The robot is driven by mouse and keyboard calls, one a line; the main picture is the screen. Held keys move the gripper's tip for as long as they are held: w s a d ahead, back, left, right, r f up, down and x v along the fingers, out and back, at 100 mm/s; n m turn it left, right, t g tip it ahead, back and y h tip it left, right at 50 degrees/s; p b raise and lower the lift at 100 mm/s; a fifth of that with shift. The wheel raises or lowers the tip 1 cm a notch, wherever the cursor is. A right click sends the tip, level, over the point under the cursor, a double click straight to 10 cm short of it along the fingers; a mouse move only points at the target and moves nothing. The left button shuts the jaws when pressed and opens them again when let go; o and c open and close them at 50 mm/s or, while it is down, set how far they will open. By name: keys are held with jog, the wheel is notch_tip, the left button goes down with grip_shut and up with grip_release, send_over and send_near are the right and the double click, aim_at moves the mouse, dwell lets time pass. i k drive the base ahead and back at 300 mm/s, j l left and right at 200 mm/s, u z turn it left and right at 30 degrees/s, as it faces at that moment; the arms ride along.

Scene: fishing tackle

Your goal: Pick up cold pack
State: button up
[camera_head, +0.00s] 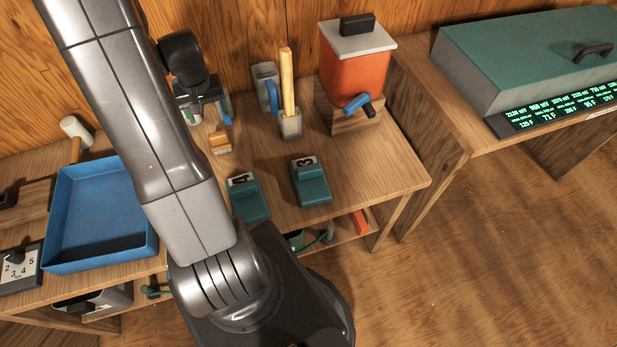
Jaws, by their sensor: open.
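I cannot single out a cold pack for certain in the head view. My gripper (208,114) appears at the back of the wooden bench, pointing down beyond my arm, small and partly hidden. Its jaws are open. A small orange-tan block (220,142) lies on the bench just in front of it. Bluish parts show close to the jaws, but I cannot tell what they belong to.
A blue tray (97,258) sits at left. Two teal numbered blocks (250,203) (312,186) lie near the bench's front edge. A grey holder with a yellow stick (287,85) and an orange container (352,72) stand behind. A green-lidded box (530,50) is at right.

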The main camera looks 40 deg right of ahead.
aim_at(311, 188)
jog(key=j+z, duration=0.15)
jog(key=z, duration=0.2)
jog(key=k+j+z, duration=0.1)
jog(key=z, duration=0.25)
